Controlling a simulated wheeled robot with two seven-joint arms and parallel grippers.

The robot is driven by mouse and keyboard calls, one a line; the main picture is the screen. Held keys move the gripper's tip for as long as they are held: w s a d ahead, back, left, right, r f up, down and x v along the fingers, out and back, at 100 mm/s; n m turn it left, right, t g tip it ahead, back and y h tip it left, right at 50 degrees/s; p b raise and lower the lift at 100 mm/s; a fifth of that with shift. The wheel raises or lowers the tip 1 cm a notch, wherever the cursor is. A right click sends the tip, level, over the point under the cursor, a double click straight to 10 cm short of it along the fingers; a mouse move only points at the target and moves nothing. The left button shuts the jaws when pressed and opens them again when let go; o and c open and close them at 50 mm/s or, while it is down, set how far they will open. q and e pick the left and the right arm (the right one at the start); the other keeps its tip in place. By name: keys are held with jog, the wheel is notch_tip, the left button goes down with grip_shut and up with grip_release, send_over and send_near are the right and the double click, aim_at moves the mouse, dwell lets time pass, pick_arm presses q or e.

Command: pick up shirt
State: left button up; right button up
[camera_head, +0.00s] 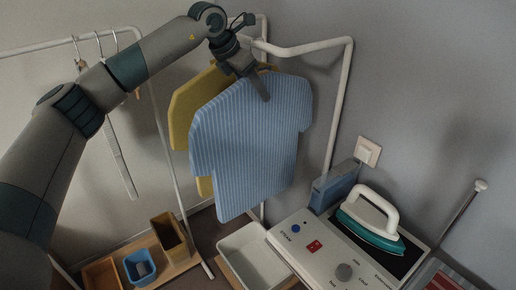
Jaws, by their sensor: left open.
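A blue striped shirt (250,140) hangs from the white rack at the centre. A yellow garment (190,105) hangs behind it and is partly hidden. My left gripper (262,88) is open at the top of the blue shirt, with a finger overlapping its collar area. I cannot tell whether it touches the cloth. The hanger of the shirt is mostly hidden by the gripper. My right gripper is not in view.
The white rack (345,90) frames the shirts. A teal and white iron (372,232) stands on a control panel (318,262) at right. A white tray (250,258), a blue cup (139,267) and a brown box (169,238) are below. Empty hangers (100,45) hang at left.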

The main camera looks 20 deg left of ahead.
aim_at(221, 96)
pick_arm(q)
jog(key=shift+c, duration=0.4)
grip_shut()
jog(key=shift+r, duration=0.15)
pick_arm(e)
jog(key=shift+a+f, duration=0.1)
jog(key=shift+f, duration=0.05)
